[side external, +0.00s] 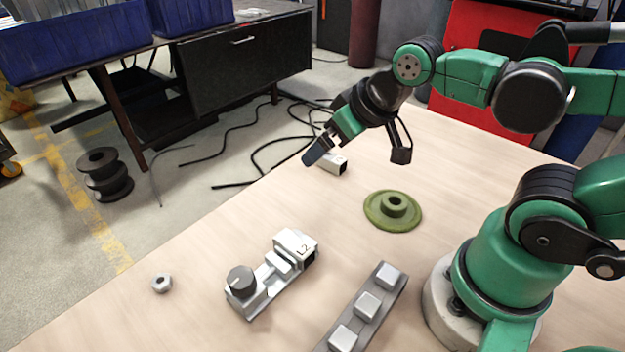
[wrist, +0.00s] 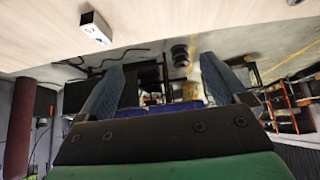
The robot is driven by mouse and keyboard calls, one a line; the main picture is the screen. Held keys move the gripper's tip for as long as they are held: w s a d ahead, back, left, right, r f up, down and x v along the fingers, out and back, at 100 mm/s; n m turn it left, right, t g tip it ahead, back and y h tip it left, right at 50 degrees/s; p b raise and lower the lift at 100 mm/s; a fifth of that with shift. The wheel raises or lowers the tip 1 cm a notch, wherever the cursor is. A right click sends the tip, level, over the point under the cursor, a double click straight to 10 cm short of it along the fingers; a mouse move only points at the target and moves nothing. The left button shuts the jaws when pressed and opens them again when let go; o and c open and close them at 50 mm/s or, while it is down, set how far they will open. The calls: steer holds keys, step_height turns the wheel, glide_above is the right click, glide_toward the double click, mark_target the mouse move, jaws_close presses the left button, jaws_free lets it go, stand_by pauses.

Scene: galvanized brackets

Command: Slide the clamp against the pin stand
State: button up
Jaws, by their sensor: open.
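A silver clamp-like piece (side external: 270,275) with a dark round knob and a white end block marked L2 lies at the front middle of the table in the side view. A green round disc with a raised hub (side external: 393,210), which may be the pin stand, sits behind it to the right, clearly apart. My gripper (side external: 360,152) is open and empty, raised above the far part of the table. In the wrist view its two fingers (wrist: 162,65) are spread with nothing between them. Neither the clamp nor the green disc shows there.
A small white block (side external: 333,162) stands near the far table edge, below my gripper; it also shows in the wrist view (wrist: 95,28). A grey bar with several blocks (side external: 366,305) lies right of the clamp. A nut (side external: 162,283) lies at the left.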

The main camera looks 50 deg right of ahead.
steer(key=shift+c, duration=0.2)
steer(key=c, duration=0.3)
steer(key=shift+w+a+r, duration=0.2)
steer(key=shift+w+a, duration=0.05)
steer(key=shift+a, duration=0.1)
steer(key=c, duration=0.4)
steer(key=w+a+g, duration=0.1)
steer(key=a, duration=0.1)
steer(key=shift+w+a+r+g+y, duration=0.3)
steer(key=shift+w+r+g, duration=0.05)
steer(key=shift+r+g, duration=0.05)
jaws_close()
steer(key=g, duration=0.5)
glide_above(227, 261)
step_height(227, 261, down, 4)
step_height(227, 261, down, 10)
steer(key=shift+r, duration=0.1)
steer(key=shift+s+r, duration=0.1)
steer(key=shift+s, duration=1.85)
